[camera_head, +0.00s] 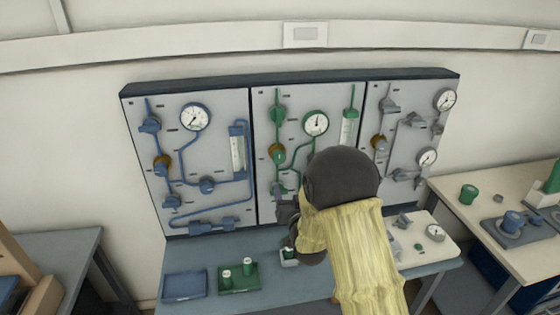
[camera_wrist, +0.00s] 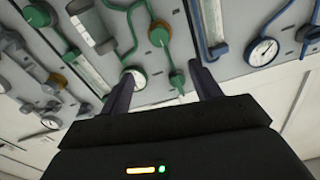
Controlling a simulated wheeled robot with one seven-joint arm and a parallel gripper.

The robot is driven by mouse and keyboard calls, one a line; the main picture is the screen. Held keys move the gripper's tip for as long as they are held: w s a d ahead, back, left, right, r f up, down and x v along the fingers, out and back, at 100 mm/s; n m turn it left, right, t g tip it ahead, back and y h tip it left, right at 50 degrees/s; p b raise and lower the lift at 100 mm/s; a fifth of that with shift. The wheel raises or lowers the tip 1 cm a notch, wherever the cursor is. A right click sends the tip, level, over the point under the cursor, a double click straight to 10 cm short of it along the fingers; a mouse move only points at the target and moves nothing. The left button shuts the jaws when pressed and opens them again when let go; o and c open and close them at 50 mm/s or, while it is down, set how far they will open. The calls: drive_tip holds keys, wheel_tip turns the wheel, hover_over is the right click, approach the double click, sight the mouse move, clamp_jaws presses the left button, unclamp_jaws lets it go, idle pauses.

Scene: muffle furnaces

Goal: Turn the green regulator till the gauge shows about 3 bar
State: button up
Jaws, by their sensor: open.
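The green regulator (camera_head: 278,154), a round green knob with a brass-coloured ring, sits on the middle panel. It also shows in the wrist view (camera_wrist: 159,34), which sees the board turned over. The white round gauge (camera_head: 316,123) is up and right of it; the needle seems to point roughly upward, but I cannot read a value. In the wrist view the gauge (camera_wrist: 135,76) is partly hidden by a finger. My gripper (camera_wrist: 162,72) is open and empty, its fingers apart from the regulator. In the head view my gripper (camera_head: 289,220) is low before the middle panel, partly hidden by my arm.
A green valve (camera_head: 278,114) and a flow tube (camera_head: 348,127) share the middle panel. The blue panel (camera_head: 190,160) is left, the grey one right. Below, the bench holds a blue tray (camera_head: 184,286) and a green tray (camera_head: 239,279) with small cylinders.

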sight(279, 159)
drive_tip(key=p+x, duration=0.6)
drive_tip(key=x, duration=1.1)
drive_tip(key=shift+w+f, duration=0.1)
drive_tip(key=shift+w, duration=0.1)
drive_tip(key=shift+c, duration=0.4)
drive_tip(key=c, duration=0.9)
drive_tip(key=shift+f, duration=0.1)
drive_tip(key=shift+b, duration=0.6)
drive_tip(key=shift+b, duration=0.7)
drive_tip(key=o, duration=1)
drive_tip(key=shift+s, duration=0.1)
